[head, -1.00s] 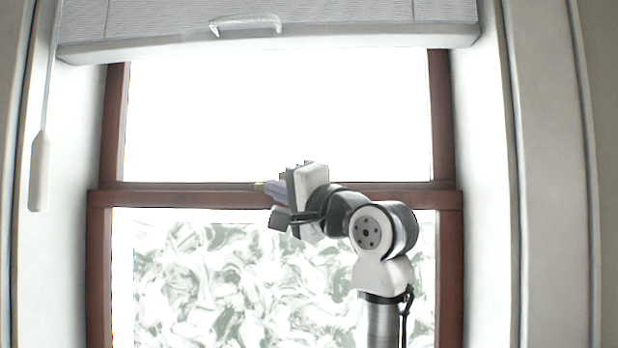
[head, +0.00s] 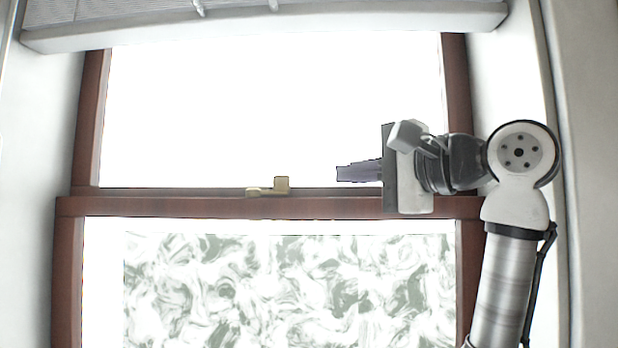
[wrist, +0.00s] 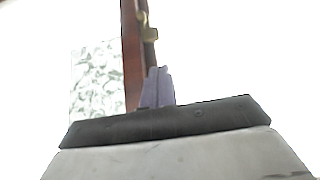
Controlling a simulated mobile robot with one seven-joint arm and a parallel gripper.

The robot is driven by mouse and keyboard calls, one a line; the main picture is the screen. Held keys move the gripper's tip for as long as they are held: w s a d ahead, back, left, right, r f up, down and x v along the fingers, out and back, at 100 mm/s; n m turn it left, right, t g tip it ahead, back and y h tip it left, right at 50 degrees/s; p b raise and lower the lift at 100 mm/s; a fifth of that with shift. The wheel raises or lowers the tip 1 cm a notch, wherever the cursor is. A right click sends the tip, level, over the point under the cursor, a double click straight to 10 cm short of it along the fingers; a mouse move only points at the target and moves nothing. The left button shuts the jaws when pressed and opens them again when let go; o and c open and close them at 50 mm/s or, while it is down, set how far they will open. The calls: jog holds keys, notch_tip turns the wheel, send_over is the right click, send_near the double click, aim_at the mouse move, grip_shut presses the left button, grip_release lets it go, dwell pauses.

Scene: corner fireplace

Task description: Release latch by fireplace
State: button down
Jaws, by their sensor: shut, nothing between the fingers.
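A small brass latch (head: 281,186) sits on the middle rail of the window. It also shows in the wrist view (wrist: 149,34), beyond my fingertips. My gripper (head: 340,172) is to the right of the latch, slightly above the rail, with its fingers pointing left. The fingers are closed together and hold nothing. A clear gap lies between the fingertips and the latch. In the wrist view my fingers (wrist: 158,72) are together near the brown rail.
The brown window rail (head: 180,207) runs across the frame. A white blind (head: 270,26) hangs above. White side walls (head: 30,150) flank the window. The lower pane (head: 290,290) looks frosted or patterned. The space left of my gripper is free.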

aim_at(302, 178)
jog(key=p+x, duration=0.3)
jog(key=x, duration=0.7)
